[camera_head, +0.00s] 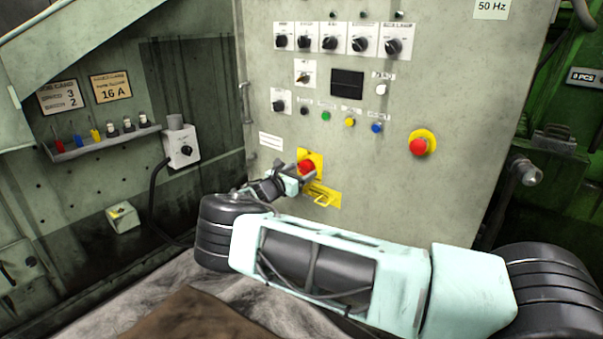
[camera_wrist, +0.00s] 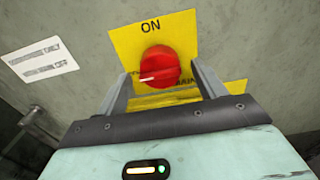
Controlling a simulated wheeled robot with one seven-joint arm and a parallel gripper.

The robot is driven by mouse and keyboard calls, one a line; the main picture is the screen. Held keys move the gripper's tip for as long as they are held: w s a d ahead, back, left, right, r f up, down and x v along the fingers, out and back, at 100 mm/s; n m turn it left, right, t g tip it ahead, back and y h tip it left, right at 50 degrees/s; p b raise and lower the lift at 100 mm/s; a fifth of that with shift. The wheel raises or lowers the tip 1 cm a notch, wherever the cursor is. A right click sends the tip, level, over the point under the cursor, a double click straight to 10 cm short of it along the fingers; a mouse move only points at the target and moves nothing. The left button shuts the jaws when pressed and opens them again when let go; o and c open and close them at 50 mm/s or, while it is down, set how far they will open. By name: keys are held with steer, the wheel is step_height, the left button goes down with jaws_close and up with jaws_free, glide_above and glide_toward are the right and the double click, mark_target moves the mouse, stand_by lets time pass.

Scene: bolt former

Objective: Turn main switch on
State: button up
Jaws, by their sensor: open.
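The main switch is a red rotary knob (camera_wrist: 160,67) on a yellow plate (camera_wrist: 130,42) marked ON at its top. A white line on the knob points to the left, away from the ON mark. In the head view the red knob (camera_head: 306,167) sits low on the front of the grey cabinet. My gripper (camera_wrist: 162,82) is open, with one finger on each side of the knob's lower part in the wrist view. I cannot tell whether the fingers touch it. In the head view my gripper (camera_head: 300,177) is right at the switch and partly hides the plate.
The grey cabinet (camera_head: 345,110) carries several black selectors and coloured buttons above the switch. A red emergency button (camera_head: 419,146) on yellow is to the right. A yellow handle plate (camera_head: 322,199) is just below the switch.

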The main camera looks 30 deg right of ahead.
steer(key=shift+w+d, duration=0.15)
steer(key=shift+d, duration=0.3)
steer(key=shift+c, duration=0.2)
steer(key=c, duration=0.9)
